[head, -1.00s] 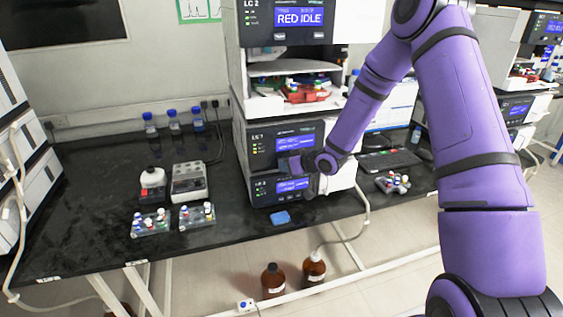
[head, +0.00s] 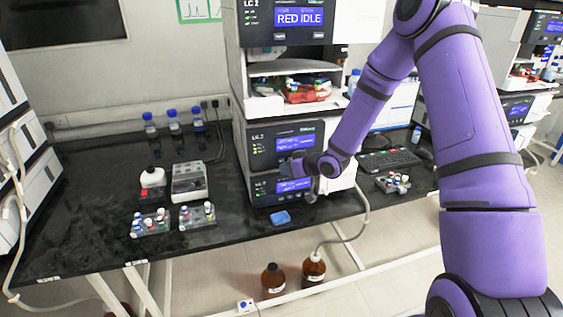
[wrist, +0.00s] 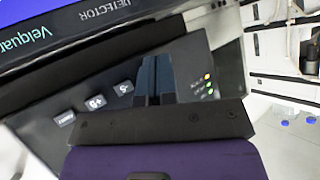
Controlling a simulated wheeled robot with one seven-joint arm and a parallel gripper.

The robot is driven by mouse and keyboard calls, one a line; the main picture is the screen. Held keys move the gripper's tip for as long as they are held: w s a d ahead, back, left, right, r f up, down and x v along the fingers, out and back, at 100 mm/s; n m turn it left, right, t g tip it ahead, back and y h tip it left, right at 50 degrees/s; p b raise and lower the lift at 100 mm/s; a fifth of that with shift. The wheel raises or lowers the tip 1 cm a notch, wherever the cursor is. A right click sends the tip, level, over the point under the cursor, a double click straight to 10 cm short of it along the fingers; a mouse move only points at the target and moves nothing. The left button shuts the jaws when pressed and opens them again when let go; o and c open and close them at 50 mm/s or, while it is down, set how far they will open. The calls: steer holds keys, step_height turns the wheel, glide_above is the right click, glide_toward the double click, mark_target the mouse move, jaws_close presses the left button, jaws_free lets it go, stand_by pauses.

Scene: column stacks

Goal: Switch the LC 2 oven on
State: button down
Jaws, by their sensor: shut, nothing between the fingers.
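The LC 2 stack stands on the black bench. Its lowest module, which I take for the oven (head: 264,199), has a lit blue screen (head: 294,185). In the wrist view its dark front panel (wrist: 75,140) shows several small grey buttons (wrist: 95,103) and a column of green, orange and red lights (wrist: 208,84). My gripper (head: 287,169) is at the front of the stack. In the wrist view its dark fingers (wrist: 154,75) are closed together and empty, over the panel between the buttons and the lights. I cannot tell whether they touch it.
The detector (head: 262,142) sits directly above, with its edge close to my fingers in the wrist view. Vial racks (head: 151,223) stand to the left. A keyboard (head: 390,161) is on the right. Brown bottles (head: 273,281) stand below.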

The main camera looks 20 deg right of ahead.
steer(key=s, duration=0.5)
stand_by(0.5)
stand_by(0.4)
